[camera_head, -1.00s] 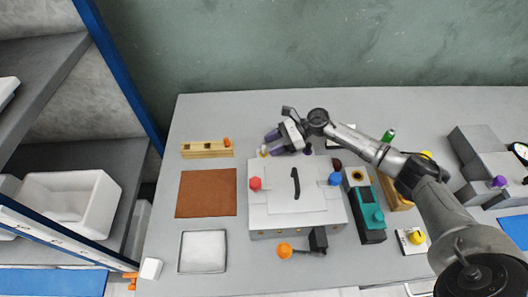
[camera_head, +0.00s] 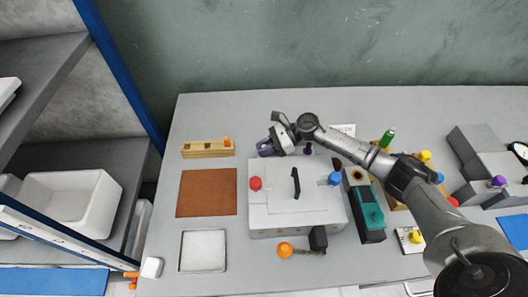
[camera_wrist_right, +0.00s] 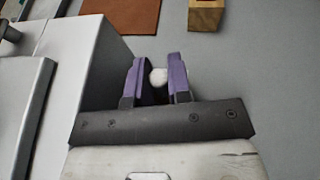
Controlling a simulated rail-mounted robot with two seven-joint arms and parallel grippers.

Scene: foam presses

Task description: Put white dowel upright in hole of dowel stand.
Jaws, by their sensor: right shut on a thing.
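My right gripper (camera_head: 265,149) is behind the grey press box, near its back left corner. In the right wrist view its purple fingers (camera_wrist_right: 158,80) are shut on the white dowel (camera_wrist_right: 158,76), whose rounded white end shows between them. The rest of the dowel is hidden, and I cannot tell its tilt. The wooden dowel stand (camera_head: 207,153) lies to the left of the gripper, apart from it. It has dark holes on top and an orange piece at its right end. A corner of it shows in the right wrist view (camera_wrist_right: 206,14). My left gripper is not in view.
The grey press box (camera_head: 290,225) with red and blue knobs stands close to the gripper. A brown mat (camera_head: 207,193) and a white tray (camera_head: 202,251) lie at the left. A teal device (camera_head: 371,212) stands at the right. The table between gripper and stand is clear.

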